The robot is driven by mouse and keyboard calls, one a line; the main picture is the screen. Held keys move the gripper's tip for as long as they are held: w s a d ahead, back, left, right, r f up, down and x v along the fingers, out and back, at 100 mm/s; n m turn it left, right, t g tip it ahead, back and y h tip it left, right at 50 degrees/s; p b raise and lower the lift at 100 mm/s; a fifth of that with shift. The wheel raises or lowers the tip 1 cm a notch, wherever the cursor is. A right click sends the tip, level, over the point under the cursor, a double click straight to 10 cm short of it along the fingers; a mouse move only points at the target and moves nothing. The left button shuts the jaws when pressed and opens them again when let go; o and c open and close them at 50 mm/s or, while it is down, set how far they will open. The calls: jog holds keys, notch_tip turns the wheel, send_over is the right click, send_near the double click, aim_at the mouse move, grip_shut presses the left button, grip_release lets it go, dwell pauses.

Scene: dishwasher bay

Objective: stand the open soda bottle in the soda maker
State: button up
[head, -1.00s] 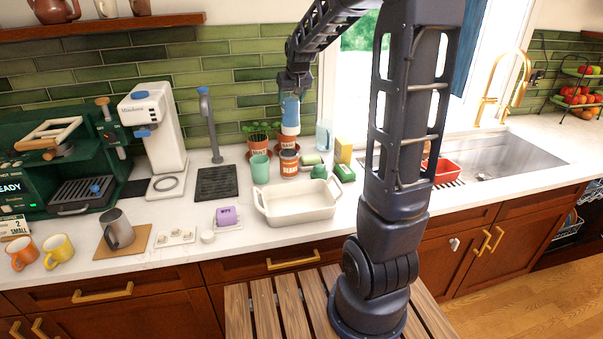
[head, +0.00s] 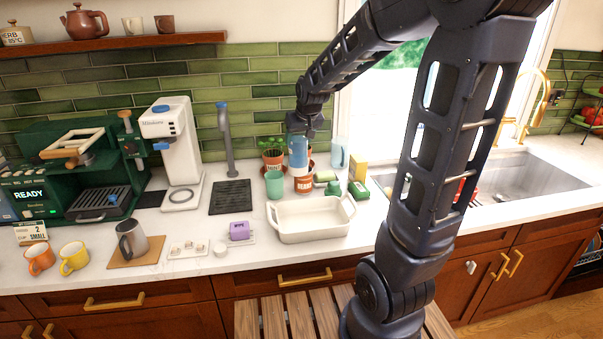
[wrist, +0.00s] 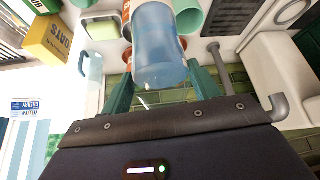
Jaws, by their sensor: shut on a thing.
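The soda bottle (head: 298,152) is clear blue and upright in the head view. My gripper (head: 299,134) is shut on it from above, in front of the back wall. In the wrist view the bottle (wrist: 158,48) sits between my green fingers (wrist: 163,90); whether its mouth is open cannot be seen. The soda maker (head: 178,150) is a tall white machine with blue parts and a round base plate, well to the left of the bottle. Its base plate (head: 182,196) looks empty.
A grey tap (head: 226,130) over a black drip tray (head: 230,198) stands between the soda maker and the bottle. An orange can (head: 304,184), a green cup (head: 274,184) and a potted plant (head: 272,158) stand near the bottle. A white dish (head: 312,230) is in front.

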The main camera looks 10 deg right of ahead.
aim_at(300, 170)
notch_tip(300, 170, down, 12)
jog(key=shift+f, duration=0.25)
dwell(0.3)
jog(key=shift+f, duration=0.2)
jog(key=o, duration=1.7)
jog(key=shift+c, duration=0.2)
jog(key=shift+r, duration=0.1)
